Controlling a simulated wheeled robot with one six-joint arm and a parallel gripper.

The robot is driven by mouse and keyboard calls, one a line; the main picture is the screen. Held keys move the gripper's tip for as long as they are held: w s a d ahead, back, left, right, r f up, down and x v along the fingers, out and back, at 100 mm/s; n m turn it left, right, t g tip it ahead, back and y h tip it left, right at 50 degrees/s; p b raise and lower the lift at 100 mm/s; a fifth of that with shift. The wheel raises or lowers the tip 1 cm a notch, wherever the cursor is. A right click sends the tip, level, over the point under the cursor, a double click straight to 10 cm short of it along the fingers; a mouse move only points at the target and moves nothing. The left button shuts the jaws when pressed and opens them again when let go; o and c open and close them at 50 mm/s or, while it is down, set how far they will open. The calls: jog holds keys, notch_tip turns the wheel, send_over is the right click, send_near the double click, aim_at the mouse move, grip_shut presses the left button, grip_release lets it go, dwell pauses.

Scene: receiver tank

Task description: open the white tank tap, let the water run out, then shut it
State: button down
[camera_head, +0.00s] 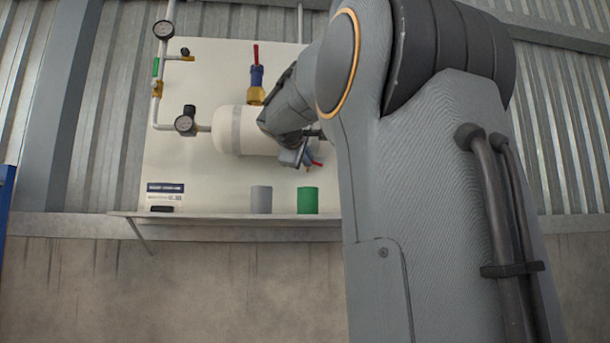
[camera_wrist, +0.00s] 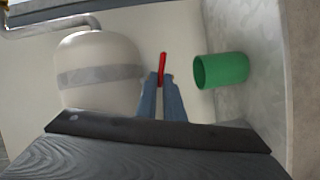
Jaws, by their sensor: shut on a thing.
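The white tank (camera_head: 231,130) has a grey band and lies against a pale panel; it also fills the left of the wrist view (camera_wrist: 95,50). The red lever (camera_head: 317,164) of a tap shows below the tank's right part, beside my gripper (camera_head: 303,160). In the wrist view, the blue-grey fingers of my gripper (camera_wrist: 161,82) are shut on the red lever (camera_wrist: 163,63), whose end sticks out past the tips. The tap's body is hidden by my gripper and arm. No running water shows. I cannot tell whether the tap is open.
A green cup (camera_head: 308,200) and a grey cup (camera_head: 261,199) stand on the shelf (camera_head: 215,216) below. The green cup also shows close to the lever in the wrist view (camera_wrist: 222,71). A blue and brass valve with a red handle (camera_head: 256,75) rises above the tank. Gauges and pipes (camera_head: 155,100) are left.

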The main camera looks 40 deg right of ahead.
jog(key=shift+f+n+h+b, duration=0.25)
jog(key=shift+n+h+b, duration=0.35)
jog(key=shift+n+b, duration=1.05)
jog(key=shift+b, duration=0.45)
jog(key=c, duration=1.9)
grip_release()
jog(key=shift+o, duration=0.2)
jog(key=b+v, duration=0.2)
jog(key=v, duration=0.6)
jog(key=shift+d, duration=0.15)
